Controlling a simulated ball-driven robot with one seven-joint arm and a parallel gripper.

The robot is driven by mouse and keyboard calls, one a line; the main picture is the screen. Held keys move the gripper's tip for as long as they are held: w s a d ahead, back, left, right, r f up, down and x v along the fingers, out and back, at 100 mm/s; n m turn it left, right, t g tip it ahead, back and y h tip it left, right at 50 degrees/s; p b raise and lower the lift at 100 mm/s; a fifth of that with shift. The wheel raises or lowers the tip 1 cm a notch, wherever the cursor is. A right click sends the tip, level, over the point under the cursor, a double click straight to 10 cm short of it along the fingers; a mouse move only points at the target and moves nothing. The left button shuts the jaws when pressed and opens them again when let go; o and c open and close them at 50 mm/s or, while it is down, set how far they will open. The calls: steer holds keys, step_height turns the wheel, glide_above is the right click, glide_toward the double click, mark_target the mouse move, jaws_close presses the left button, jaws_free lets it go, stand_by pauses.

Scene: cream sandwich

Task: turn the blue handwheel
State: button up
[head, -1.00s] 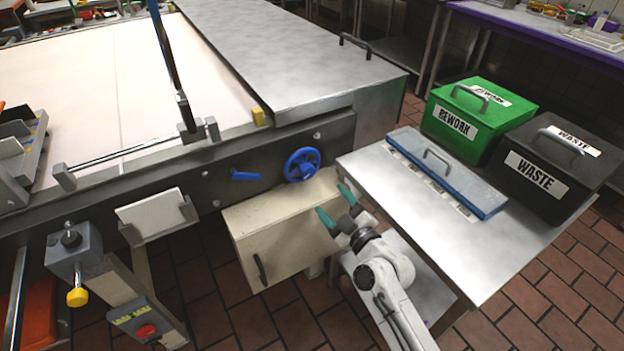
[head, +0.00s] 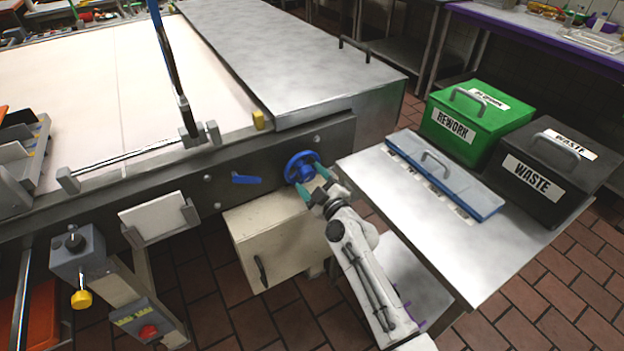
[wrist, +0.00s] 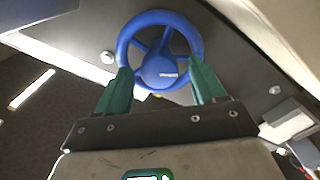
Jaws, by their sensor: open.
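The blue handwheel (head: 300,166) is mounted on the side rail of the conveyor frame, above a cream cabinet. In the wrist view the handwheel (wrist: 160,50) shows its rim, spokes and hub straight ahead. My gripper (head: 312,180) is at the wheel, with its green fingertips by the wheel's lower right in the head view. In the wrist view my gripper (wrist: 160,80) is open, with one finger at each side of the wheel's lower rim. I cannot tell whether the fingers touch the rim.
A blue lever (head: 246,179) sits left of the wheel on the same rail. The cream cabinet (head: 265,235) is below. A steel table (head: 400,215) stands to the right, carrying a blue-lidded tray (head: 450,180), a green REWORK bin (head: 470,125) and a black WASTE bin (head: 545,170).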

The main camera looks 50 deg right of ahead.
steer(key=c, duration=1.1)
steer(key=shift+o, duration=0.2)
steer(key=shift+m, duration=0.3)
